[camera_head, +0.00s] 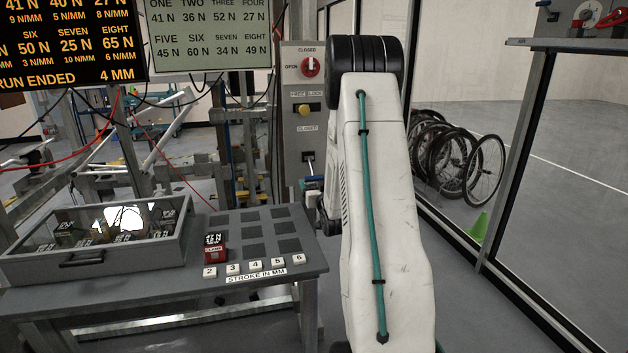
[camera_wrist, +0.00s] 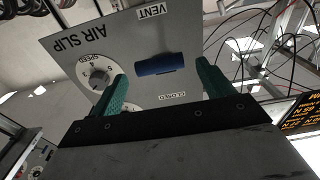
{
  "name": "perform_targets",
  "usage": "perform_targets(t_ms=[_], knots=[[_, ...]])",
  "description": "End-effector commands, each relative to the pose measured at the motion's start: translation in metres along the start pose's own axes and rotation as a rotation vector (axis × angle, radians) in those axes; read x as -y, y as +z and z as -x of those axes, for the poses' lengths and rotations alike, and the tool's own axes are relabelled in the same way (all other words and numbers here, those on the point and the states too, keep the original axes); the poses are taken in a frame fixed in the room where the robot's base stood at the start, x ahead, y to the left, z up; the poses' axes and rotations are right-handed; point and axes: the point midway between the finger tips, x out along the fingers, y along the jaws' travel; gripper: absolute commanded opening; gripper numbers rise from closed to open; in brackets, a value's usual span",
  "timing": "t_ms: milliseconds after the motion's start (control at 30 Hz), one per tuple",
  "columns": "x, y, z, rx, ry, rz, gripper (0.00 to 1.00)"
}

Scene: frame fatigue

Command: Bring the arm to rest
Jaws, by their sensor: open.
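My arm, white with a teal cable, stands upright right of centre in the head view and hides much of what is behind it. My gripper (camera_wrist: 160,80) shows in the wrist view with two teal fingers spread wide apart, with nothing held between them. Beyond the fingers is a grey panel (camera_wrist: 70,48) marked AIR SLIP, VENT and CLOSED. A blue handle (camera_wrist: 160,64) on that panel appears between the fingers; I cannot tell how far off it is. A speed dial (camera_wrist: 97,72) sits left of the handle.
A grey bench (camera_head: 300,268) at lower left carries a glass-topped case (camera_head: 65,262), a red block (camera_head: 215,249) and numbered white tiles. A control post (camera_head: 302,140) with a red knob (camera_head: 310,67) stands close left of my arm. Bicycle wheels (camera_head: 485,170) and a green cone (camera_head: 478,228) are behind glass at right.

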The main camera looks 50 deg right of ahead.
Motion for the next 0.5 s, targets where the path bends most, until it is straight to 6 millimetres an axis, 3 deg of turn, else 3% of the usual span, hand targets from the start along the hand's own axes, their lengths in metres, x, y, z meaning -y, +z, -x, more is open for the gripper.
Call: perform_targets(t_ms=[200, 500], knots=[[0.000, 0.000, 0.023, 0.001, 0.000, 0.000, 0.80], [0.000, 0.000, 0.026, 0.001, 0.000, 0.000, 0.80]])
